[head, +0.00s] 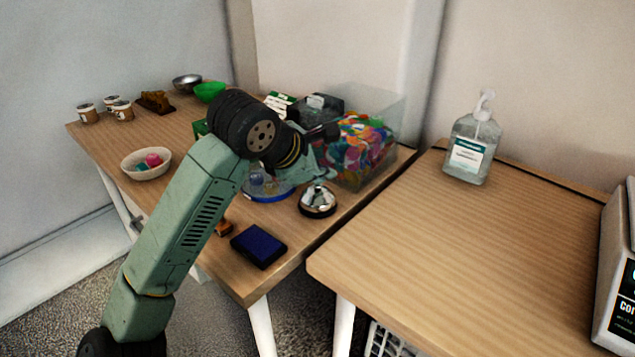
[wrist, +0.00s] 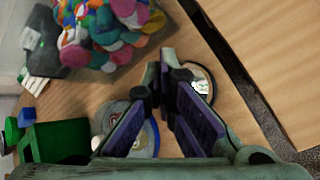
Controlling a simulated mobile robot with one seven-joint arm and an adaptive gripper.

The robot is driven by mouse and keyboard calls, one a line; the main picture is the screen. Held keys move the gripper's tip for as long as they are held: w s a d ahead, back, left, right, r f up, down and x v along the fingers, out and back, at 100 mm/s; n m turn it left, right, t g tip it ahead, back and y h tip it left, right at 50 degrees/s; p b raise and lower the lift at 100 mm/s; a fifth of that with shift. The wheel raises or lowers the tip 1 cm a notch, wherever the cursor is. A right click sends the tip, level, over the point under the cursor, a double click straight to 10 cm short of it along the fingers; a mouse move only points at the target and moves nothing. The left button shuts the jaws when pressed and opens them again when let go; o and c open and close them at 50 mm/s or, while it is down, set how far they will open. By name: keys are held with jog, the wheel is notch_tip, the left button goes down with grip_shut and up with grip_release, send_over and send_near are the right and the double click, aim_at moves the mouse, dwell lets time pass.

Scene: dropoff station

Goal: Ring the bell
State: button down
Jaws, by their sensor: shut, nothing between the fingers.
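The bell (head: 317,201) is a silver dome on a dark round base, standing on the left wooden table near its right edge. It also shows in the wrist view (wrist: 201,86), just right of my fingertips and partly hidden behind the right finger. My gripper (head: 328,172) is above the table, close to and just over the bell in the head view. In the wrist view my gripper (wrist: 164,76) has its fingertips together with nothing between them. I cannot tell the exact height over the bell, and a gap seems to remain.
A clear bin of colourful items (head: 362,150) stands behind the bell. A blue-rimmed dish (head: 270,196) lies to its left. A dark blue pad (head: 258,246) is in front. Across a gap, the right table (head: 450,250) is largely bare, with a sanitizer bottle (head: 471,145) at the back.

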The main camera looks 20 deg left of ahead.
aim_at(321, 187)
jog(key=shift+r, duration=0.1)
jog(key=shift+r+p, duration=0.3)
jog(key=shift+r, duration=0.55)
jog(key=shift+r, duration=0.1)
notch_tip(321, 187, up, 5)
jog(key=shift+f+p, duration=0.1)
jog(key=shift+p, duration=1.05)
